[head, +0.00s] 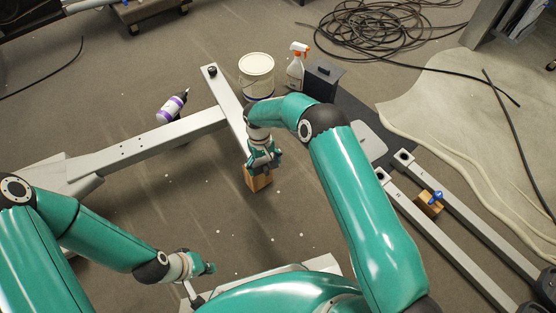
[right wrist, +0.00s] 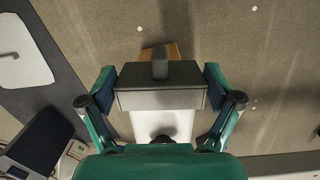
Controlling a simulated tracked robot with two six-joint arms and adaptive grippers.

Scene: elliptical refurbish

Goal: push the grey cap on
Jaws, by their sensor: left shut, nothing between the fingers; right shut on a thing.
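The grey cap (right wrist: 160,78) is a dark grey block with a lighter face and a raised tab, centred in the right wrist view. My right gripper (right wrist: 160,100) is shut on its two sides. The light grey crossbar (right wrist: 168,124) runs up to the cap's lighter face; I cannot tell how far the cap sits on its end. In the head view, my right gripper (head: 262,162) is at the crossbar's near end, over a wooden block (head: 258,180), and hides most of the cap. My left gripper (head: 208,268) is shut and empty, low in the head view, away from the crossbar.
The frame's long beam (head: 150,140) joins the crossbar from the left. A purple-labelled bottle (head: 173,106), white bucket (head: 257,72), spray bottle (head: 297,66) and dark box (head: 322,82) stand or lie beyond. Grey rails (head: 440,240) lie at right. Floor between my grippers is mostly clear.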

